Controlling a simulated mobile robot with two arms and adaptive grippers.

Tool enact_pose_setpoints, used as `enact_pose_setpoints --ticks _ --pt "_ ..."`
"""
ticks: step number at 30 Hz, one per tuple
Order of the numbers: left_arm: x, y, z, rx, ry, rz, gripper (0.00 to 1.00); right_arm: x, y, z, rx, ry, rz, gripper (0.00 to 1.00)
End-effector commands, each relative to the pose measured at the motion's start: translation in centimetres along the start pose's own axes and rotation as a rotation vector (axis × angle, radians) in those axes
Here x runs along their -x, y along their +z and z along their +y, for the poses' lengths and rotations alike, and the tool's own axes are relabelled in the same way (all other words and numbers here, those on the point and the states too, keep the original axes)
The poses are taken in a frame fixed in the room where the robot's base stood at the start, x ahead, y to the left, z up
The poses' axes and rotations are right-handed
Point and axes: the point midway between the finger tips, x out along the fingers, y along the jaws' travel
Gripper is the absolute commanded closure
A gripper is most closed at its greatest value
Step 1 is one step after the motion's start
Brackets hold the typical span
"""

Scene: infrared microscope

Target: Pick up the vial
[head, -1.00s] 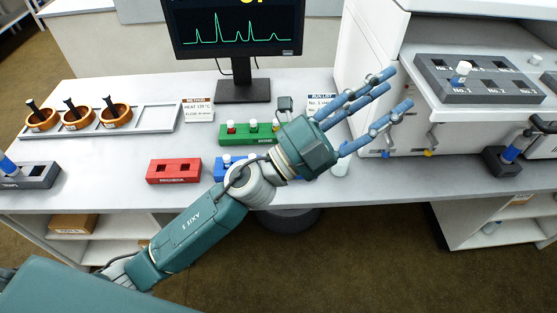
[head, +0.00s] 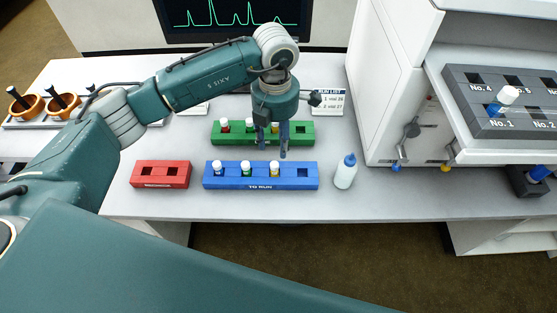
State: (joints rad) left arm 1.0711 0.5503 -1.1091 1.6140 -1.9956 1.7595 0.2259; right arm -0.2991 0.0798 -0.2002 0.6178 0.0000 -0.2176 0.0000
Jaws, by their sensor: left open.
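My left gripper (head: 273,150) points down, open, with its fingertips just above the back of the blue TO RUN rack (head: 212,182). The rack's rightmost slot is empty. The green rack (head: 220,138) behind holds a red-banded vial (head: 225,125) and at least one more, partly hidden by my gripper. My right gripper is not in view.
A red rack (head: 160,183) with two empty slots stands at left. A white bottle with a blue cap (head: 345,172) stands right of the blue rack. A grey numbered block (head: 510,125) at right holds a white-capped vial (head: 504,98). The front table strip is clear.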

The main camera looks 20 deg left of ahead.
Motion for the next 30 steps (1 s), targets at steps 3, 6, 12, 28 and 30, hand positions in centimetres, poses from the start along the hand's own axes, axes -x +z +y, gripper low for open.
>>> enact_pose_setpoints --ticks 3,6,12,28,30 --pt "-2.0 -0.2 -0.2 -0.002 -0.005 0.004 0.58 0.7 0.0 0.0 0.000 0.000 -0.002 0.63" --pt "-3.4 -0.1 -0.2 -0.001 -0.005 0.002 0.58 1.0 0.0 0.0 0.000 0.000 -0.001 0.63" --pt "-4.8 -0.2 -0.3 -0.003 -0.005 0.001 0.58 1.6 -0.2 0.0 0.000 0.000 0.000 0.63" --pt "-9.7 -0.6 -0.7 -0.003 -0.005 -0.002 0.58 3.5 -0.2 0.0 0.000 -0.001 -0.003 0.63" --pt "-9.7 -0.6 -0.7 -0.003 -0.005 -0.002 0.58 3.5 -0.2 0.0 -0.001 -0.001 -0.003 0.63"
